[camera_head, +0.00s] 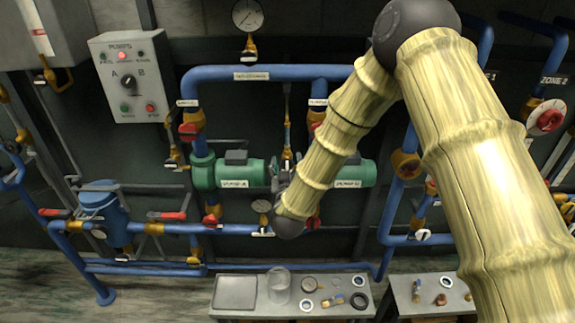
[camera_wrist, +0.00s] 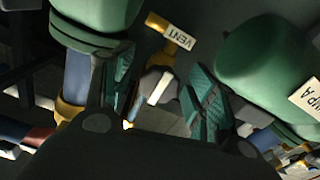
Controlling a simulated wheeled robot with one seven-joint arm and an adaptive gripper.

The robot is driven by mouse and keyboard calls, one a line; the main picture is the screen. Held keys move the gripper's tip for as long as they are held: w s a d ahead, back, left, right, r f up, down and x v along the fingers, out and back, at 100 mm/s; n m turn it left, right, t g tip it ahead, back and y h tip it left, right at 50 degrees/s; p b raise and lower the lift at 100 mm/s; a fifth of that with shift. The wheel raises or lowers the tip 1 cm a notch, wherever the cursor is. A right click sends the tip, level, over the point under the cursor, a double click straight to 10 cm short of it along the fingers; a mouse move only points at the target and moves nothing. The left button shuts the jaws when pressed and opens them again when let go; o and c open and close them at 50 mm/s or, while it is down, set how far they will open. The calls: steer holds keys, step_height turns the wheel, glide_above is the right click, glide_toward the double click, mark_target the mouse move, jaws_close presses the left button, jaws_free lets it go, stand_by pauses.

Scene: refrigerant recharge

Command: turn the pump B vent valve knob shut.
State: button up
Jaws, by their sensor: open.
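In the wrist view, a brass vent fitting (camera_wrist: 168,32) carries a white VENT tag (camera_wrist: 182,37). A dark grey knob with a white bar, the vent valve knob (camera_wrist: 153,84), sits below it in the picture. My gripper (camera_wrist: 165,97) is open, with one green-padded finger on each side of the knob. Contact between pads and knob cannot be told. In the head view my gripper (camera_head: 282,180) is between pump A (camera_head: 236,173) and pump B (camera_head: 355,174), in front of the brass vent line (camera_head: 288,132). My arm hides part of pump B, and the knob is not clear there.
Green pump bodies flank the fingers closely in the wrist view; the right one bears pump A's label (camera_wrist: 307,95). A small bench (camera_head: 235,292) holds loose parts beneath.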

steer(key=c, duration=1.1)
steer(key=shift+o, duration=0.2)
steer(key=shift+f+m+b, duration=0.1)
steer(key=shift+m+b, duration=0.2)
steer(key=shift+b, duration=0.15)
steer(key=m+b, duration=0.3)
steer(key=shift+f, duration=0.15)
steer(key=m+b, duration=0.4)
steer(key=m, duration=0.1)
steer(key=shift+b, duration=0.35)
steer(key=m+b, duration=0.4)
steer(key=m, duration=0.1)
steer(key=shift+m+b, duration=0.3)
steer(key=shift+m, duration=0.1)
steer(key=shift+a+r+m+b, duration=0.1)
steer(key=shift+r+m+b, duration=0.05)
steer(key=shift+m+b, duration=0.65)
steer(key=shift+r+m+b, duration=0.1)
steer(key=shift+m+b, duration=0.45)
steer(key=shift+m, duration=0.35)
